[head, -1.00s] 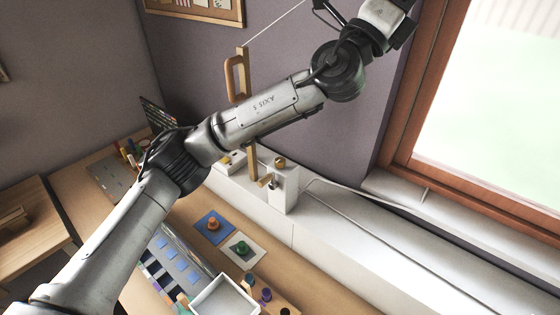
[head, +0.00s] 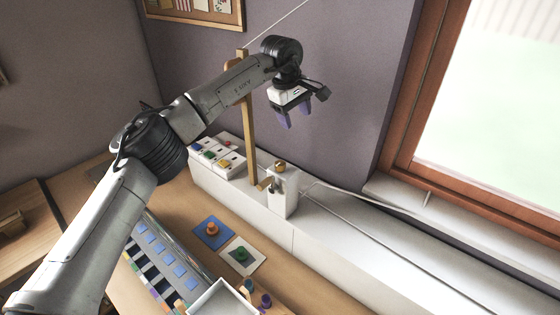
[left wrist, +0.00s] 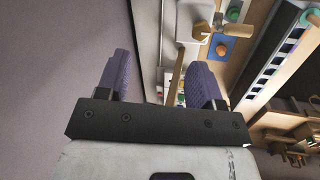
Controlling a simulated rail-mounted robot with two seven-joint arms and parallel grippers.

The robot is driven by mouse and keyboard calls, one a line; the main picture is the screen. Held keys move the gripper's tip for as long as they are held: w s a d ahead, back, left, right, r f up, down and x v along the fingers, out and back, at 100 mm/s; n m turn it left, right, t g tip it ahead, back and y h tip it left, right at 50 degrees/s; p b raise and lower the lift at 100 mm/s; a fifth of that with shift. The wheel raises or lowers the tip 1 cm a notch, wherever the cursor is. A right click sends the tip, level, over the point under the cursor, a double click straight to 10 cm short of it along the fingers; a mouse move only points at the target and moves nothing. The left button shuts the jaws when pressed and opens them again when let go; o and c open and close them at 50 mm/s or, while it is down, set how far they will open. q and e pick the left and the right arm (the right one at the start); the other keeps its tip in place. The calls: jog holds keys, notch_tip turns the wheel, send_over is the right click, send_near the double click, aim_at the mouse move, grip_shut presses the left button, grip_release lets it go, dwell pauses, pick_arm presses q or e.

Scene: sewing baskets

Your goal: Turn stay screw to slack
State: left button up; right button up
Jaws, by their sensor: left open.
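A small brass-coloured knob (head: 280,165), which looks like the stay screw, sits on top of a white block (head: 284,196) on the white ledge. A wooden post (head: 249,130) stands just left of the block, and a thin line (head: 285,24) runs from near its top to the upper right. My left gripper (head: 297,115) has purple fingers spread apart with nothing between them. It hangs in the air above the knob, clear of it. In the left wrist view the open fingers (left wrist: 161,78) show with a white block (left wrist: 200,18) beyond them. My right gripper is out of view.
White boxes with coloured tops (head: 216,153) stand left of the post. A blue card (head: 214,231) and a white card (head: 242,256) with knobs lie on the wooden table, near a white tray (head: 222,296). A cable runs along the ledge (head: 350,245). A window is at right.

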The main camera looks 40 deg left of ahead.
aim_at(280, 163)
pick_arm(q)
jog(key=s+f+m+g, duration=0.1)
jog(key=f, duration=0.3)
jog(key=s+a+f+p, duration=0.1)
jog(key=f, duration=0.4)
jog(key=s+a+f+m+g+y, duration=0.1)
jog(key=f, duration=0.4)
jog(key=shift+s+f+m+g, duration=0.25)
jog(key=shift+s+m+g, duration=0.05)
jog(key=shift+s, duration=0.05)
jog(key=c, duration=0.9)
